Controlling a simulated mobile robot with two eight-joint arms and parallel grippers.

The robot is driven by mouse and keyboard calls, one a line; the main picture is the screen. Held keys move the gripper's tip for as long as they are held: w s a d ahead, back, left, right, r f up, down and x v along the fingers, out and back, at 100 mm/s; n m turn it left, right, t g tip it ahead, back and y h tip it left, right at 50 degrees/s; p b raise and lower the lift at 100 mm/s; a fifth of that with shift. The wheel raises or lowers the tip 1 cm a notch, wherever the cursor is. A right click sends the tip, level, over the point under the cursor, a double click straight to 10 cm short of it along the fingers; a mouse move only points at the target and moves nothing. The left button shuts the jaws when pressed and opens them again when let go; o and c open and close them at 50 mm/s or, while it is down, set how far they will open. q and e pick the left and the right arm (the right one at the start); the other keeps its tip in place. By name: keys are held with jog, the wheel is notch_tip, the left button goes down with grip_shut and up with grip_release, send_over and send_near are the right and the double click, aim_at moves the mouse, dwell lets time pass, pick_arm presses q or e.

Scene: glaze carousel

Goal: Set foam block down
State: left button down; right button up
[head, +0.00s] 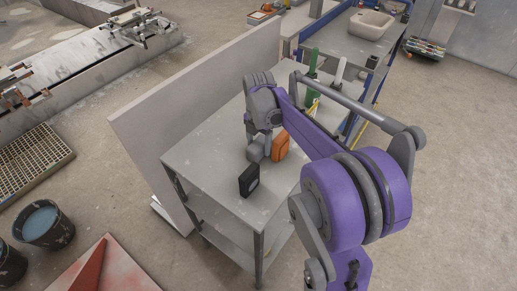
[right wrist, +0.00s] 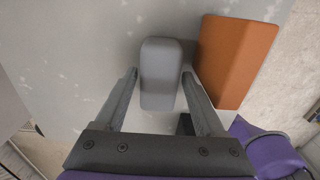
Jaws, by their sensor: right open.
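A grey block (right wrist: 160,60) with rounded edges stands on the grey table between the fingers of my right gripper (right wrist: 159,74). The fingers are open, with a visible gap on each side of the block. In the head view the grey block (head: 255,149) shows below my right gripper (head: 264,137), whose fingers are mostly hidden by the wrist. An orange block (head: 281,146) stands close to its right; it also shows in the right wrist view (right wrist: 235,60). The frames do not tell which block is foam. My left gripper is not in view.
A black block (head: 249,180) stands nearer the front edge of the table (head: 205,160). A pale panel (head: 190,95) rises along the table's left side. A green bottle-like item (head: 313,62) and a white one (head: 340,70) stand farther back. The table's left part is clear.

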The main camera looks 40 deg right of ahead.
aim_at(259, 143)
notch_tip(259, 143, down, 2)
jog(key=shift+f, duration=0.1)
grip_shut()
dwell(0.4)
jog(key=shift+r, duration=0.2)
notch_tip(259, 143, up, 18)
jog(key=p, duration=0.1)
dwell(0.3)
